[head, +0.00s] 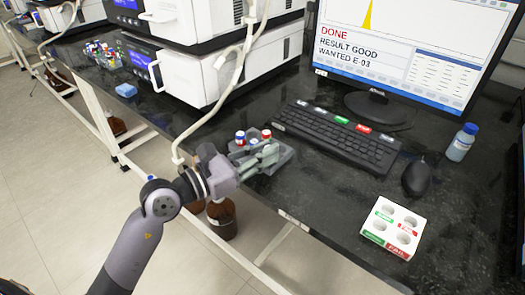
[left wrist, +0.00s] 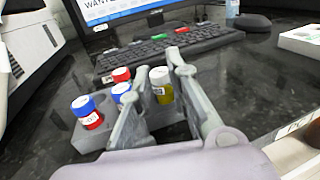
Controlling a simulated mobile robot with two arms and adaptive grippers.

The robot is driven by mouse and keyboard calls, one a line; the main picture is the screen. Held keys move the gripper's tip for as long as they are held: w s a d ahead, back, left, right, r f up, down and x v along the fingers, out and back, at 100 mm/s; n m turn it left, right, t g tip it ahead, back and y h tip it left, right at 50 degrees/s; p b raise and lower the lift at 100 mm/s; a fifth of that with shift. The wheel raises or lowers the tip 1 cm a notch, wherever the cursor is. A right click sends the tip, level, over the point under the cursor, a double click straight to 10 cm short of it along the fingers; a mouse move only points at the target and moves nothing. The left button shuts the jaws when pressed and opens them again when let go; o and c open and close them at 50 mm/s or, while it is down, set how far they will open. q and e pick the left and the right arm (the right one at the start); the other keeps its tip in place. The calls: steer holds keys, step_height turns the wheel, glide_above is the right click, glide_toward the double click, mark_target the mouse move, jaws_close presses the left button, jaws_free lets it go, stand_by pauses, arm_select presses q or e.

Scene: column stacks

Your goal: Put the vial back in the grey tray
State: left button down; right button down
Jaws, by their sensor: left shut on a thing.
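My left gripper (head: 262,154) is over the grey tray (head: 285,155) at the bench's front edge. In the left wrist view its fingers (left wrist: 165,92) are shut on a vial with a white cap and yellow body (left wrist: 162,88). The vial looks upright; I cannot tell whether its bottom is in a tray hole or just above. The tray (left wrist: 88,142) also holds a blue-capped vial with red contents (left wrist: 86,110), a red-capped vial (left wrist: 121,75) and another blue-capped vial (left wrist: 121,92), partly hidden by a finger. My right gripper is not in view.
A keyboard (head: 335,137) lies behind the tray, with a monitor (head: 410,45) reading "DONE, RESULT GOOD, WANTED E-03". A mouse (head: 416,179), a blue-capped bottle (head: 461,143) and a white block with several holes (head: 393,228) stand to the right. White instruments (head: 210,75) stand at left.

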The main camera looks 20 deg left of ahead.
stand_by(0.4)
arm_select(q)
steer(key=c, duration=1.4)
jaws_free()
steer(key=shift+c, duration=0.2)
steer(key=shift+s, duration=0.1)
steer(key=v, duration=1.2)
steer(key=shift+r, duration=0.1)
